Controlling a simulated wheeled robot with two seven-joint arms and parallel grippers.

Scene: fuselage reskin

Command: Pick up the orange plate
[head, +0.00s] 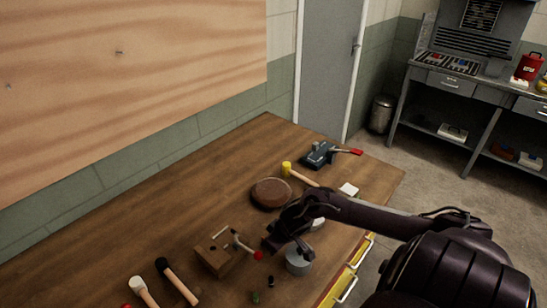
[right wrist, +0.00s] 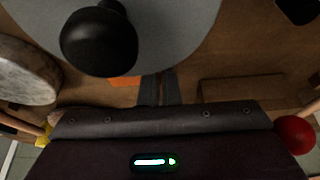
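A small orange patch (right wrist: 125,82), which looks like part of the orange plate, shows in the right wrist view just left of my fingers. The rest of it is hidden, and I cannot make it out in the head view. My right gripper (head: 283,243) is low over the workbench, beside a grey round block. In the right wrist view its two dark fingers (right wrist: 160,88) point down close together, with a thin brownish-orange strip between them. I cannot tell whether they hold anything. My left gripper is not in view.
The grey round block (head: 299,262) is close by. A wooden block with a red-tipped tool (head: 215,256), mallets (head: 175,280), a brown round pad (head: 271,193) and a yellow-headed hammer (head: 300,175) lie around on the wooden bench (head: 195,185). A wood panel (head: 130,80) stands behind.

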